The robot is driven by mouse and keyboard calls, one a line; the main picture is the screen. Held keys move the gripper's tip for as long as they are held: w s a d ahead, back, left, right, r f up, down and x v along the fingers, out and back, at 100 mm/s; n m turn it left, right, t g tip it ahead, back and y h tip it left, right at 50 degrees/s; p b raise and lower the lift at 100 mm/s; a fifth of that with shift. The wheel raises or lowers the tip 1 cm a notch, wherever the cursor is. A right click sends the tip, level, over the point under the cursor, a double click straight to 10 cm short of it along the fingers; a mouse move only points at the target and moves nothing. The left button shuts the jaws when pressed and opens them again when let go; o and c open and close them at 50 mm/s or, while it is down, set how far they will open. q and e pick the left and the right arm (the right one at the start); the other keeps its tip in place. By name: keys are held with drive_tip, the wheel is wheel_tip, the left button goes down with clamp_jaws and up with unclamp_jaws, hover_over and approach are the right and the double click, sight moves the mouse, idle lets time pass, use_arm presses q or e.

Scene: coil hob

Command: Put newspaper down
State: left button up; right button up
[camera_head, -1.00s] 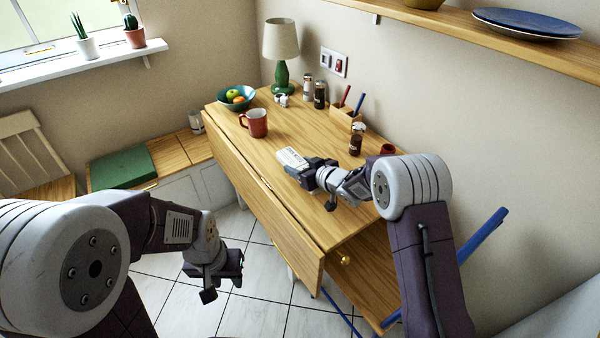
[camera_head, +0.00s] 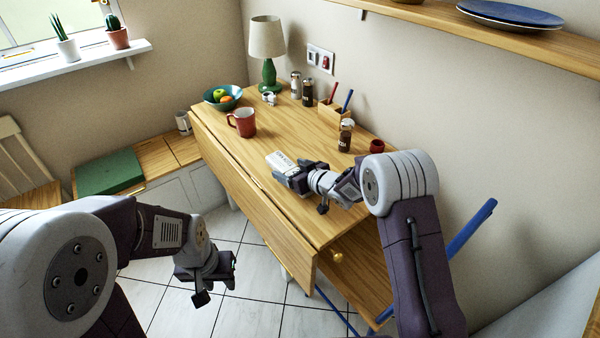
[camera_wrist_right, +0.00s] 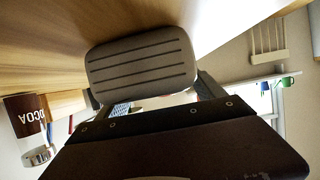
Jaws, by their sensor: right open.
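The newspaper (camera_head: 279,161) is a small white folded piece with dark print, at the near part of the wooden table (camera_head: 283,133) in the head view. My right gripper (camera_head: 292,172) is at the newspaper's near end, low over the table. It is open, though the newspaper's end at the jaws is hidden. In the right wrist view a grey ridged finger pad fills the middle, and the newspaper cannot be made out clearly behind it. My left gripper (camera_head: 232,270) hangs over the floor left of the table; its jaws are too small to judge.
A red mug (camera_head: 242,123), a fruit bowl (camera_head: 222,98) and a green lamp (camera_head: 268,72) stand farther back. A cocoa jar (camera_head: 345,136), a small red pot (camera_head: 377,147) and a pen holder (camera_head: 333,112) are to the right. The table's middle is clear.

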drive_tip(key=p+v, duration=0.1)
drive_tip(key=v, duration=1)
drive_tip(key=shift+p, duration=0.3)
drive_tip(key=shift+s+d, duration=0.1)
drive_tip(key=shift+s, duration=0.05)
drive_tip(key=shift+f, duration=0.1)
